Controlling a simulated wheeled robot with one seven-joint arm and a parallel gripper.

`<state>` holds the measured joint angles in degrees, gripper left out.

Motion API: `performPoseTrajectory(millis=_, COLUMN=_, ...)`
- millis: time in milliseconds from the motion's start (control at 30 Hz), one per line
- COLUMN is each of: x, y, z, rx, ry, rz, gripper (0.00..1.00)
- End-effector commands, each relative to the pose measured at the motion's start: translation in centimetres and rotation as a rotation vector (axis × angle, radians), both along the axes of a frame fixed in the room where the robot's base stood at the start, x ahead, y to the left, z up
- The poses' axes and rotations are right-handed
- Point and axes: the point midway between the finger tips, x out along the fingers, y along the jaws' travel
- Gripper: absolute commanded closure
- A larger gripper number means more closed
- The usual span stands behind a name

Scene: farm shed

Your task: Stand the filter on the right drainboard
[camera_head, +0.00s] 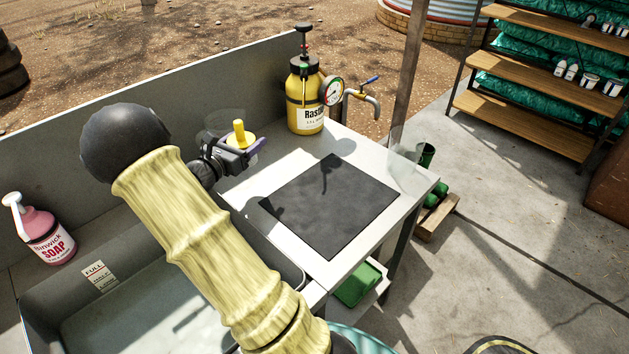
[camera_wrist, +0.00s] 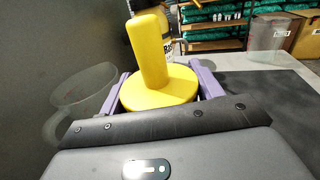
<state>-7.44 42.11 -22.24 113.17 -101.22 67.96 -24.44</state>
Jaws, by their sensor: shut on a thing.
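A yellow filter, a round disc with an upright stub (camera_head: 238,134), is at my gripper (camera_head: 247,150) in the head view. The wrist view shows the filter (camera_wrist: 158,88) large between the two purple fingers of my gripper (camera_wrist: 165,82), shut on its disc, stub upward and slightly tilted. The right drainboard (camera_head: 340,142) is a pale grey top with a black mat (camera_head: 331,205) on it. My gripper is over its back left part, left of the mat. Whether the filter's underside touches the board is hidden.
A yellow pump sprayer (camera_head: 305,108) with a gauge and a tap (camera_head: 364,99) stand at the back. A clear vessel (camera_head: 405,145) is at the board's right edge; another clear vessel (camera_head: 225,122) is behind the filter. Pink soap (camera_head: 48,238) stands left. The mat is bare.

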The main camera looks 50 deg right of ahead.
Motion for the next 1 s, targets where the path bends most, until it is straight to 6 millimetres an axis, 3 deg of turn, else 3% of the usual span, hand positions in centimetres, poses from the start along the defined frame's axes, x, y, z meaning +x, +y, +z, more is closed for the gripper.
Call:
performPoseTrajectory(millis=367, x=0.1, y=0.0, z=-0.2, rx=-0.004, ry=0.000, rz=0.005, gripper=0.59)
performPoseTrajectory(millis=700, x=0.0, y=-0.1, z=-5.5, rx=-0.004, ry=0.002, rz=0.003, gripper=0.59)
performPoseTrajectory(millis=1000, x=0.1, y=0.0, z=-6.1, rx=-0.005, ry=-0.002, rz=0.004, gripper=0.59)
